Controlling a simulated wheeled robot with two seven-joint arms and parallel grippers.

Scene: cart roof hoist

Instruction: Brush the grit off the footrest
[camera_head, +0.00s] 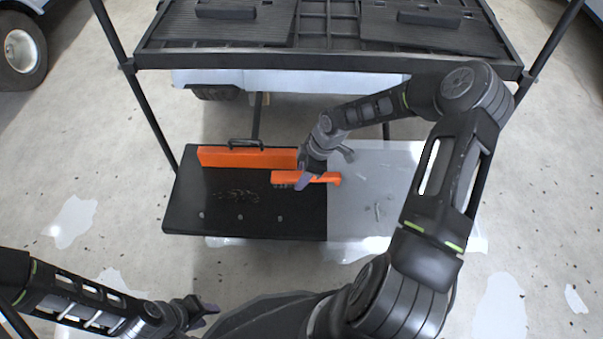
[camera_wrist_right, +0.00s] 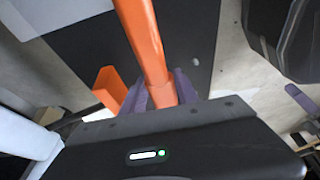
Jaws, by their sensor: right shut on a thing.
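The footrest appears to be the low black panel (camera_head: 185,205) with a grey section (camera_head: 395,205) on its right. A patch of dark grit (camera_head: 238,195) lies on the black part, left of centre. My right gripper (camera_head: 308,179) is shut on an orange bar-shaped tool (camera_head: 328,178), probably the brush, over the black part near the grey section. In the right wrist view the orange tool (camera_wrist_right: 147,45) runs between the fingers (camera_wrist_right: 163,92). Its bristles cannot be made out. My left gripper (camera_head: 203,309) is at lower left, away from the panel; its jaw opening is unclear.
A longer orange bar (camera_head: 225,157) lies along the panel's back edge, with a black handle (camera_head: 258,144) behind it. Several small round studs (camera_head: 240,217) dot the front. A dark cart roof rack (camera_head: 330,58) on thin posts stands behind. Concrete floor (camera_head: 85,170) is open at left.

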